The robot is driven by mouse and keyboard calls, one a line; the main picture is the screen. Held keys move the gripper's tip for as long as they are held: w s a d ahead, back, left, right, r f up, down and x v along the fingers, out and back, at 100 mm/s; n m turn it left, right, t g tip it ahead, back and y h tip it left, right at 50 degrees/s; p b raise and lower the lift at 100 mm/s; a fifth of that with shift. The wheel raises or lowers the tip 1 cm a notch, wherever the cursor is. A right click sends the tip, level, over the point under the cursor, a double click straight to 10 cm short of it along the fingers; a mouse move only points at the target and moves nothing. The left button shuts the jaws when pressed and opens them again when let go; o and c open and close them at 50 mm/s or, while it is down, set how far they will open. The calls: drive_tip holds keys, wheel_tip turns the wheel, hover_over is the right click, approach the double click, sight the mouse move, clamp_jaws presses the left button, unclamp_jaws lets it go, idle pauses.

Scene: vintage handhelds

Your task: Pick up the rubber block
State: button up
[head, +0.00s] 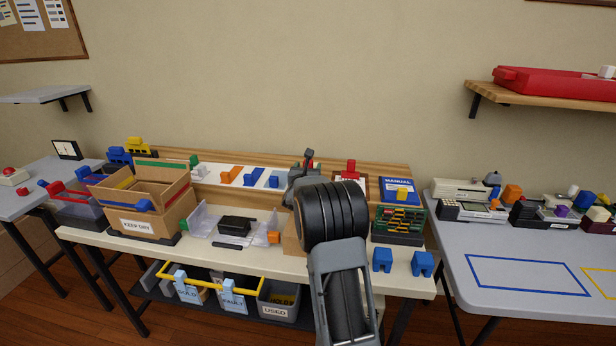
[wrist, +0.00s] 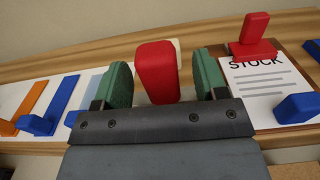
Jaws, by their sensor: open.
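My gripper (wrist: 163,78) is open in the wrist view, with its two green-padded fingers apart. A red block with rounded edges (wrist: 157,66) shows between the fingers, with a visible gap on each side. It may be the rubber block; no label shows. A cream piece (wrist: 176,50) shows behind it, mostly hidden. In the head view my gripper (head: 308,158) is over the raised wooden shelf at the back of the bench, and my arm hides much of the area below it.
A clipboard marked STOCK (wrist: 262,88) bears a red piece (wrist: 255,35) and a blue piece (wrist: 297,107) right of my gripper. Blue (wrist: 38,123) and orange pieces lie left. A blue manual (head: 398,188), cardboard box (head: 150,205) and blue blocks (head: 382,260) are also on the bench.

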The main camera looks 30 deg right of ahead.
drive_tip(key=shift+w+d, duration=0.3)
drive_tip(key=shift+c, duration=0.5)
drive_tip(key=c, duration=0.9)
drive_tip(key=shift+c, duration=0.4)
drive_tip(key=shift+r, duration=0.15)
